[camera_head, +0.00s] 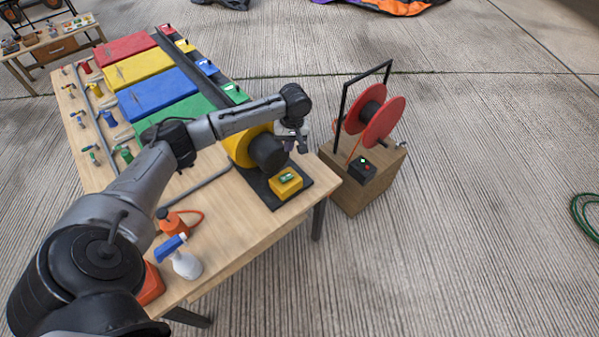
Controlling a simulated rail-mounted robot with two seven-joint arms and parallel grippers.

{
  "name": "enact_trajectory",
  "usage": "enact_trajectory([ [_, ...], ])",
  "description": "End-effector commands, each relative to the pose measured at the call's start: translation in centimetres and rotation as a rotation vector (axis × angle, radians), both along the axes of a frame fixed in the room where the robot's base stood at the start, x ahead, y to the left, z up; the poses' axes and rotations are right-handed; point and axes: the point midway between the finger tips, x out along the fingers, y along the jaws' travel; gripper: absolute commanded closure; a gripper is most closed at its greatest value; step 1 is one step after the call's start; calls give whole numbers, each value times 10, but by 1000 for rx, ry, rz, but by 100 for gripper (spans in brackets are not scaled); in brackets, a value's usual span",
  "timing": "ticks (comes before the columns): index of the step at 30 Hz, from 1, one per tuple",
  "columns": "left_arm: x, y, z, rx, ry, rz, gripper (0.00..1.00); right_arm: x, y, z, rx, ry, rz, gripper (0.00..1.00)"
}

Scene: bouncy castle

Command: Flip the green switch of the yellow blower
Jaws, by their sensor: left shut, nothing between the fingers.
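The yellow blower (238,150) stands on a black base plate at the right end of the wooden table, partly hidden behind my left arm. Its yellow switch box (285,184) sits at the front of the plate, with the green switch (288,178) on its top. Which way the switch is tipped is too small to tell. My left gripper (303,146) is shut and empty, pointing down beside the blower's dark outlet, above and behind the switch box. It appears apart from the switch. My right gripper is not in view.
A red reel (382,122) in a black frame stands on a wooden box right of the table, with a small black switch box (362,170). Coloured panels (158,95) lie farther back.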

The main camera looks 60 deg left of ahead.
Motion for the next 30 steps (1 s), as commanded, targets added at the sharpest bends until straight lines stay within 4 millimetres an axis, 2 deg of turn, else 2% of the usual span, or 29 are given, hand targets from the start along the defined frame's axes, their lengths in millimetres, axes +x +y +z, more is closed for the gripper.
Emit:
enact_trajectory([
  [6,-5,-9,1,-5,26,315,100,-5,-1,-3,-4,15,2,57],
  [12,-5,-9,1,27,29,484,100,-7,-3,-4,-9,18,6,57],
  [18,-5,-9,1,38,26,546,100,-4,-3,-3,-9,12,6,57],
  [30,-6,-9,-1,39,26,551,100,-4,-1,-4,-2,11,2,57],
])
